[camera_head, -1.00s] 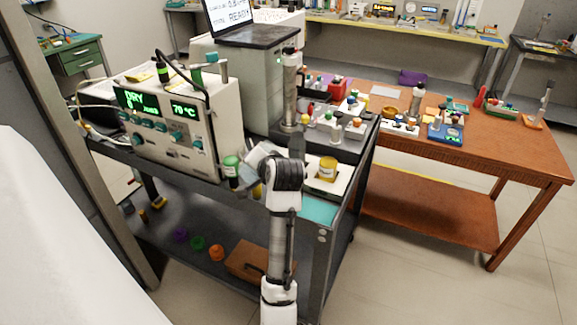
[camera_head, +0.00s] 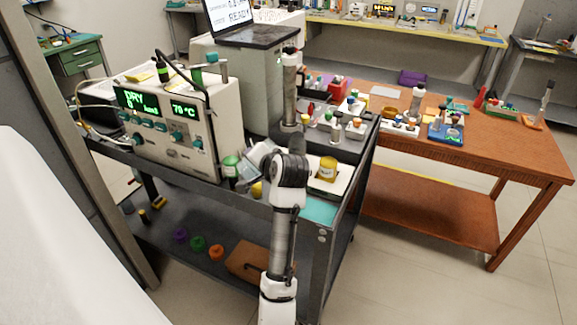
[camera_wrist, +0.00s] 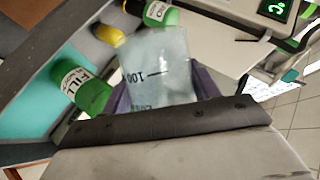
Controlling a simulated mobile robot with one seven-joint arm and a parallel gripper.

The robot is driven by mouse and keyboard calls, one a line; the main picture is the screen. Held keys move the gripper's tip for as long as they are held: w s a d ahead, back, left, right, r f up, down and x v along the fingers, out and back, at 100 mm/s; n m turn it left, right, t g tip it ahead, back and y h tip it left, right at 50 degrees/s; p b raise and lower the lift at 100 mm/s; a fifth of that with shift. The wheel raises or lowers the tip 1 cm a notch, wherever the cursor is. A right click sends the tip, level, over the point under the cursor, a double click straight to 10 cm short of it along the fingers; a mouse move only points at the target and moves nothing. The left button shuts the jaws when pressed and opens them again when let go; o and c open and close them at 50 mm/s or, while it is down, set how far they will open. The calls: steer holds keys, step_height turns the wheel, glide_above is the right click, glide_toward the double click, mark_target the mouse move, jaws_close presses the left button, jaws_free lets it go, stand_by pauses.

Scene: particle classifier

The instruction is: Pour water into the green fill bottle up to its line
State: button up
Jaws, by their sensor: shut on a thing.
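My gripper (camera_wrist: 165,92) is shut on a clear beaker (camera_wrist: 158,62) with a 100 mark, its purple fingers on either side. The beaker is tilted; it also shows in the head view (camera_head: 257,152), left of my wrist. The green fill bottle (camera_wrist: 86,92), with a white FILL label, is left of the beaker in the wrist view, close beside it. It appears hidden behind my arm in the head view. I cannot make out its line, its water level, or any stream of water.
Another green-and-white bottle (camera_wrist: 160,13) and a yellow object (camera_wrist: 108,34) are near the beaker. The drying machine (camera_head: 180,125) stands left on the cart. A teal mat (camera_head: 318,210) lies at the cart's front corner.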

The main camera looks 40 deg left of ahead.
steer(key=shift+f+m+g+y+b, duration=0.2)
steer(key=shift+m+g+y+b, duration=0.15)
steer(key=shift+b, duration=0.25)
stand_by(1.1)
steer(key=shift+r+m+g+y, duration=0.35)
steer(key=shift+r+m+g, duration=0.1)
steer(key=shift+r+m, duration=0.1)
stand_by(1.6)
steer(key=shift+w+d+r+m, duration=0.15)
steer(key=shift+w+r+m, duration=0.1)
steer(key=shift+w+m, duration=0.05)
stand_by(1.2)
